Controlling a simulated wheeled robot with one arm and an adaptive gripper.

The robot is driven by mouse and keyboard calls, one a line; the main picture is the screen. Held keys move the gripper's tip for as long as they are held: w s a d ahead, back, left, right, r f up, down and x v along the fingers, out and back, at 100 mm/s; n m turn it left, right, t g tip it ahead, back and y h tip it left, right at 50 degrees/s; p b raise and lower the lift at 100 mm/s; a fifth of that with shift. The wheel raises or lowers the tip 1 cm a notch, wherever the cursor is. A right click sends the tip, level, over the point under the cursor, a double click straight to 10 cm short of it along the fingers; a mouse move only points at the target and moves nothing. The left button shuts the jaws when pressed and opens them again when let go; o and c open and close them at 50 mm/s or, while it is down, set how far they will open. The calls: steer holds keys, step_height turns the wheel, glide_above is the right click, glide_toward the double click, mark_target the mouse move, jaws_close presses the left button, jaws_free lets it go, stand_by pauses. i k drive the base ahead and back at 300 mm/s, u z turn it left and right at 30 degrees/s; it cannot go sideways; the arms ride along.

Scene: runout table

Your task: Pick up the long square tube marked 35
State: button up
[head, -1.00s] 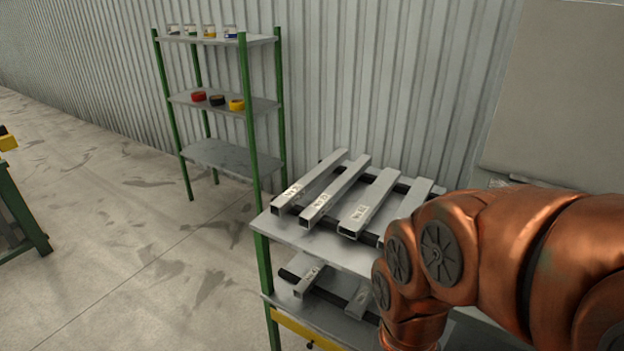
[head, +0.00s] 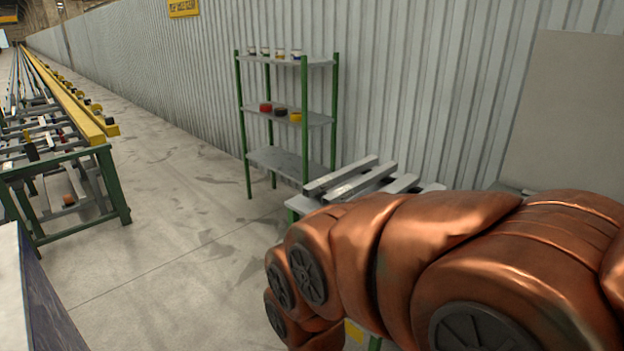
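Several grey square tubes (head: 342,174) lie side by side on top of a green-framed rack in the middle right of the head view. Their markings are too small to read now, so I cannot tell which one is marked 35. My copper-coloured arm covers the near part of the rack and the lower tubes. My gripper is not in view.
A green-post shelf (head: 290,117) with small jars and coloured tape rolls stands behind the rack against the corrugated wall. A long green-legged runout table (head: 112,185) with a yellow rail runs along the left. The floor (head: 190,235) between is clear.

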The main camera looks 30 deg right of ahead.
mark_target(311, 190)
steer(key=u, duration=0.2)
steer(key=i, duration=2.55)
steer(key=z, duration=1.6)
steer(key=i, duration=0.75)
steer(key=z, duration=0.8)
